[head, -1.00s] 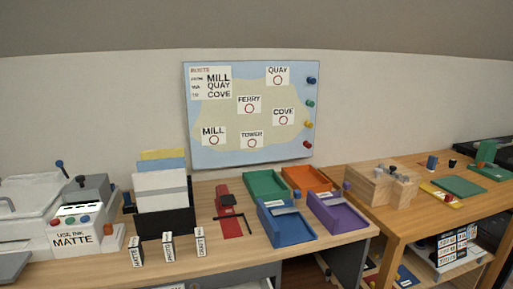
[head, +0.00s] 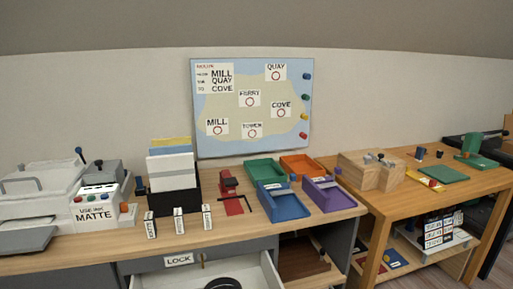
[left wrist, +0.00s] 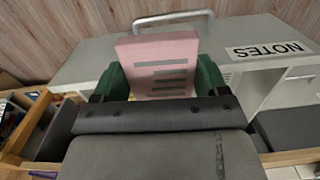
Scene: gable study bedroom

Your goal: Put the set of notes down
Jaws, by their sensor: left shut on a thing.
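In the left wrist view, my left gripper (left wrist: 160,78) has its green fingers on either side of the set of notes (left wrist: 160,50), a pink sheet or pad with grey printed lines. It is shut on the notes and holds them over or close to a grey panel (left wrist: 90,62). I cannot tell if they touch it. The panel bears a white label reading NOTES (left wrist: 268,50), upside down in this view. The lower part of the notes is hidden by the gripper. Neither gripper shows in the head view.
In the head view, a wooden desk (head: 100,246) holds a printer (head: 50,195), coloured trays (head: 285,207) and small label blocks. Below it, an open drawer (head: 190,284) sits under a LOCK label (head: 179,260). A metal handle (left wrist: 172,18) lies behind the notes.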

